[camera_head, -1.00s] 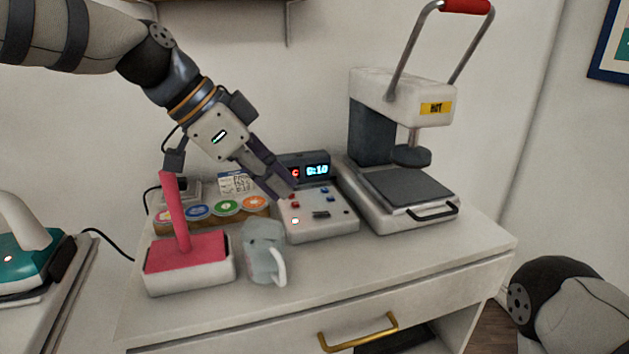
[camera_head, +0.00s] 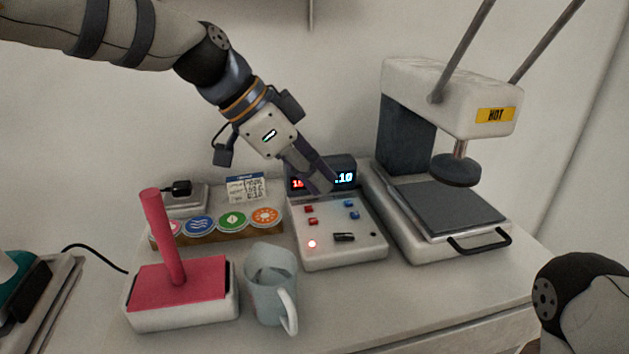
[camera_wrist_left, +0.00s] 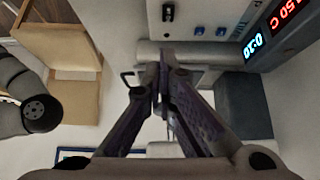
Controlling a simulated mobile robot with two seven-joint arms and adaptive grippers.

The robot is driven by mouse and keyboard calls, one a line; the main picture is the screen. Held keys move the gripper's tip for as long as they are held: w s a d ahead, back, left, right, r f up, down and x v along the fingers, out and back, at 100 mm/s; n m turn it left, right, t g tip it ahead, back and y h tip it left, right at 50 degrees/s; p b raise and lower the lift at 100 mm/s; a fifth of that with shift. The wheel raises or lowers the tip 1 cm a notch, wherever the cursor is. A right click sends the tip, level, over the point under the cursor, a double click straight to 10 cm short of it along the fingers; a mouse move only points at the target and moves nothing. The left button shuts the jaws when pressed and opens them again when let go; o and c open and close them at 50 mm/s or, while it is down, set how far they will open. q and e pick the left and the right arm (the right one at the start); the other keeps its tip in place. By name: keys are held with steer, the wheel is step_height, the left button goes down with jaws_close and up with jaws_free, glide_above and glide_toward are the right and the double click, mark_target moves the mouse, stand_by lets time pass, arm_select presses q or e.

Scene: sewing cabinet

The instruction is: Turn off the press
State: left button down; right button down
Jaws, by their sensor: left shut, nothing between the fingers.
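The press (camera_head: 455,90) stands at the right with a yellow HOT label, a round head and a flat dark platen. Its control box (camera_head: 340,258) sits to its left, with red and blue buttons, a lit red lamp (camera_head: 312,243), a black switch (camera_head: 344,237) and a lit display (camera_head: 345,178). My left gripper (camera_head: 322,187) is shut and empty, in front of the display and partly covering it. In the left wrist view its fingers (camera_wrist_left: 160,88) meet, with the switch (camera_wrist_left: 168,12) and blue buttons beyond. My right gripper is out of view.
A red pad with an upright handle (camera_head: 178,280) is at the left, before a row of coloured discs (camera_head: 232,220). An iron (camera_head: 25,285) is at the far left.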

arm_select(q)
glide_above(344, 237)
steer(key=s+a, duration=0.1)
step_height(344, 237, down, 5)
steer(key=shift+s, duration=0.1)
steer(key=shift+a+f, duration=0.15)
steer(key=shift+f, duration=0.85)
steer(key=shift+a+f, duration=0.1)
steer(key=shift+f, duration=0.85)
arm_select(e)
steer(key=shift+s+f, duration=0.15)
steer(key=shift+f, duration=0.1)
arm_select(q)
steer(key=shift+s+a+f+h+b, duration=0.2)
steer(key=shift+f+h+b, duration=0.15)
steer(key=shift+f+h, duration=0.2)
steer(key=shift+a+f+t+h+b, duration=0.3)
steer(key=shift+f+t+h+b, duration=0.1)
steer(key=shift+h, duration=0.15)
steer(key=shift+a, duration=0.1)
steer(key=shift+r, duration=0.2)
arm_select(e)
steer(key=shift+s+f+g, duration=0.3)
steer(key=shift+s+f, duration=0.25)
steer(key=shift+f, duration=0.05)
arm_select(q)
steer(key=shift+d, duration=0.2)
